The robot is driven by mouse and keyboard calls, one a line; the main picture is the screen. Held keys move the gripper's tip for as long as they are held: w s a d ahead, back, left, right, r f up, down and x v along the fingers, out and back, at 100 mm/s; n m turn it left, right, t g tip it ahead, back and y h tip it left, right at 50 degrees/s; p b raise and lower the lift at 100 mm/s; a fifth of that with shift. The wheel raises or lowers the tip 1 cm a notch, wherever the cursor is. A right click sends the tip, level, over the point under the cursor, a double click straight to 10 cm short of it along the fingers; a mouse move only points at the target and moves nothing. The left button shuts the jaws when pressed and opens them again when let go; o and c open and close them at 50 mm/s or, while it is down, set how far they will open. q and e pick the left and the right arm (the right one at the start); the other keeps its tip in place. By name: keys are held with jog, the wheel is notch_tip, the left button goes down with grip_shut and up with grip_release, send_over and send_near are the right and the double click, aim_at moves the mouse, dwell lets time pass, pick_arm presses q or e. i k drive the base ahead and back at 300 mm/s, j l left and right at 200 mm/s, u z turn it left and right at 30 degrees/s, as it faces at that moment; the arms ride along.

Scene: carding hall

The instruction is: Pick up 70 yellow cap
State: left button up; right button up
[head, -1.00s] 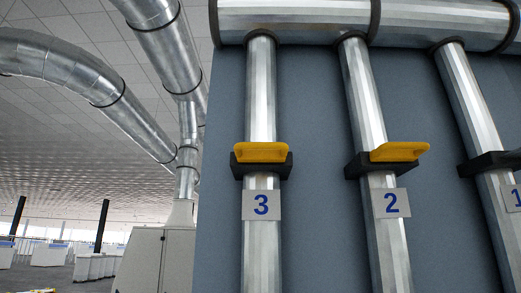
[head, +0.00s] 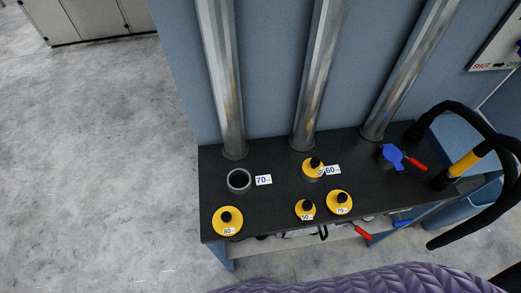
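The 70 yellow cap (head: 340,203), a round yellow disc with a black knob and a tag that seems to read 70, lies near the front edge of the dark bench top (head: 270,207). A smaller yellow cap (head: 305,209) tagged 50 sits just left of it. Another yellow cap (head: 227,221) is at the front left corner, its tag hard to read. A further yellow cap (head: 313,168) sits by the 60 label (head: 332,170). An open round port (head: 239,181) stands beside the 70 label (head: 264,180). Neither of my grippers is in view.
Metal pipes (head: 318,75) rise from the bench's back along a blue panel. A blue valve with a red handle (head: 393,156) stands on the right. A black hose with a yellow band (head: 465,163) loops at the right end. Grey floor (head: 90,170) at left is clear.

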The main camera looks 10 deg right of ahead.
aim_at(338, 201)
jog(key=k+l+z, duration=0.1)
jog(key=k+z, duration=0.15)
jog(key=k, duration=0.2)
jog(key=k+l+z, duration=0.25)
jog(key=k, duration=0.15)
